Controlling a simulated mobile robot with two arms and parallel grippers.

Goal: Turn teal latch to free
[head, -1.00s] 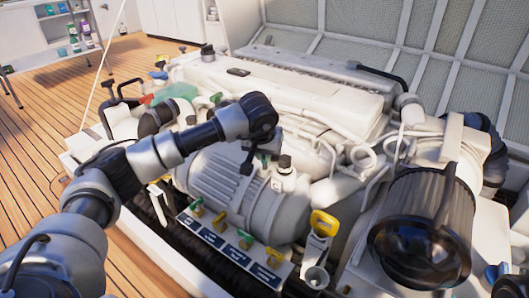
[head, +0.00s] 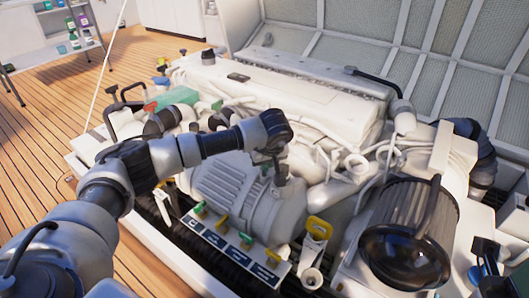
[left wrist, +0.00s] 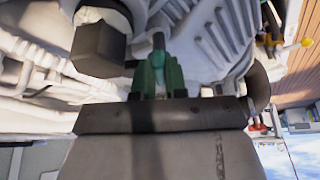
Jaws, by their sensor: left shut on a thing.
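My left gripper (head: 276,163) reaches down over the middle of the engine, above the ribbed grey-white housing; its fingertips are small and partly hidden by the wrist in the head view. In the left wrist view a teal-green latch (left wrist: 157,74) stands upright at the jaw, with a grey round post at its tip. My left gripper (left wrist: 158,92) is shut on it.
A row of yellow and green handles over a blue label strip (head: 228,245) lies in front of the housing. A yellow handle (head: 318,228) and a large dark canister (head: 408,240) stand to the right. A dark block (left wrist: 98,45) is close to the jaw at left.

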